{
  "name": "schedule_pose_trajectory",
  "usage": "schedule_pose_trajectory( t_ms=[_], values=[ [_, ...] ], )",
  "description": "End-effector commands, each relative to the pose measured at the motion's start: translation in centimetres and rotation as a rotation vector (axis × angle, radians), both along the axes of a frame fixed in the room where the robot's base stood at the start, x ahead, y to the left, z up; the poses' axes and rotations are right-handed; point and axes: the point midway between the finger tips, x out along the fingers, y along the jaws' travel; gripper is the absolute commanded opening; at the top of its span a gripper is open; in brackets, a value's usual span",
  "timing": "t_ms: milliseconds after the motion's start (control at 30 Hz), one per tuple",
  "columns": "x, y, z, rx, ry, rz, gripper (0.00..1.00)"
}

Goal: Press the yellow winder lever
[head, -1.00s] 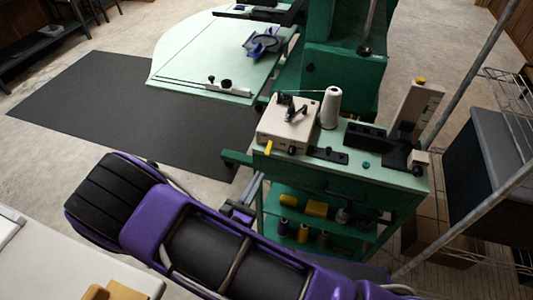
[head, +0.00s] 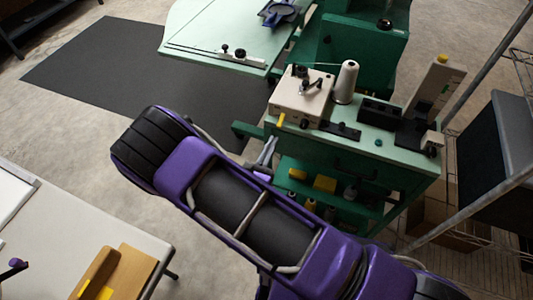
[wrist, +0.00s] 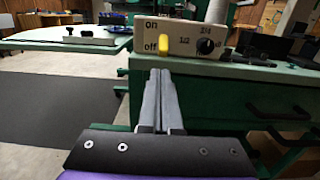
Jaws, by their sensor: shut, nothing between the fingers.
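The yellow winder lever (head: 281,119) sticks out of the lower front left of the cream winder box (head: 299,95). In the wrist view the lever (wrist: 164,43) is beside the "off" mark, with "on" printed above, on the box face (wrist: 182,32). My gripper (wrist: 160,72) is shut and empty, its fingers side by side. Its tips appear just below the lever and point at the cart's front edge; the remaining gap is hard to judge. In the head view my gripper (head: 270,143) shows below and left of the lever, partly hidden by my arm.
A white thread cone (head: 346,82) stands beside the box. A black dial (wrist: 205,46) is right of the lever. The green cart (head: 400,153) has a shelf of spools below. A pale green table (head: 215,50) stands behind left. A white table (head: 75,215) is at the lower left.

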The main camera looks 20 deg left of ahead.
Motion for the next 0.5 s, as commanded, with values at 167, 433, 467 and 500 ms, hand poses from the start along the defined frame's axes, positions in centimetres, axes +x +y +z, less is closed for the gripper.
schedule_pose_trajectory(
  t_ms=[167, 433, 467, 500],
  values=[
    [2.7, -0.3, 0.1, 0.000, 0.000, -0.002, 0.00],
    [3.9, -0.3, 0.2, -0.001, 0.001, 0.000, 0.00],
    [3.9, -0.3, 0.2, -0.001, 0.001, 0.000, 0.00],
    [3.9, -0.3, 0.2, -0.001, 0.001, 0.000, 0.00]
  ],
)
